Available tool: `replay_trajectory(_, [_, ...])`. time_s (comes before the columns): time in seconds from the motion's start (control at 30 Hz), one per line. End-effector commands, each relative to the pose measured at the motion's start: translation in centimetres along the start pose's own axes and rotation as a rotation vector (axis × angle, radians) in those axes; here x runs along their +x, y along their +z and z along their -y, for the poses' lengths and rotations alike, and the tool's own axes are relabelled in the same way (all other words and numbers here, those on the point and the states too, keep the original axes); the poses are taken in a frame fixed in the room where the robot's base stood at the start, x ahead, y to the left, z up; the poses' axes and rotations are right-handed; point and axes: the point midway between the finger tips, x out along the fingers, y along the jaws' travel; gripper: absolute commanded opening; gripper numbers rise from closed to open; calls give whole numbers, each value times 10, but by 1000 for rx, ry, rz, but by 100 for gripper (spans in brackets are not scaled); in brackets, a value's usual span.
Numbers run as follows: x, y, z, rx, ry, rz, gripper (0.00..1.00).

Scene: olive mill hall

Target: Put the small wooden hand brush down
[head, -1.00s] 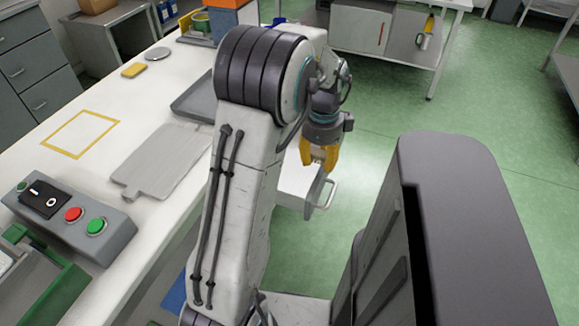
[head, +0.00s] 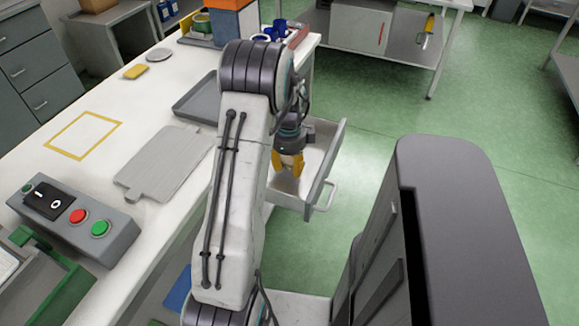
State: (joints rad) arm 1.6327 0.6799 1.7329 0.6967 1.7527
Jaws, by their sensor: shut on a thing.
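My gripper (head: 289,172), with yellow fingers, hangs pointing down over the open drawer (head: 322,165) at the right side of the white workbench. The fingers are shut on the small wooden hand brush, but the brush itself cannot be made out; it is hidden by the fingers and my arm. Part of the drawer's inside shows pale and bare around the gripper. I cannot tell whether the fingertips are below the drawer's rim.
The bench holds a dark tray (head: 207,96), a grey board (head: 163,165), a yellow outlined square (head: 83,135), a yellow sponge-like block (head: 136,72) and a button box (head: 72,217). Blue mugs (head: 280,30) stand at its far end.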

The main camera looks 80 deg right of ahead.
Motion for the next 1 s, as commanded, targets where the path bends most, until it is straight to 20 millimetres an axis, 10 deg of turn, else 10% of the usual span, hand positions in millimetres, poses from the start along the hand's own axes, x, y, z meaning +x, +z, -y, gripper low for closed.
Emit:
replay_trajectory(0.6, [18, 0, 0, 0, -1, 0, 6])
replay_trajectory(0.63, [18, 0, -1, 0, -1, 0, 42])
replay_trajectory(1.0, [17, 0, 0, 0, -1, 0, 64])
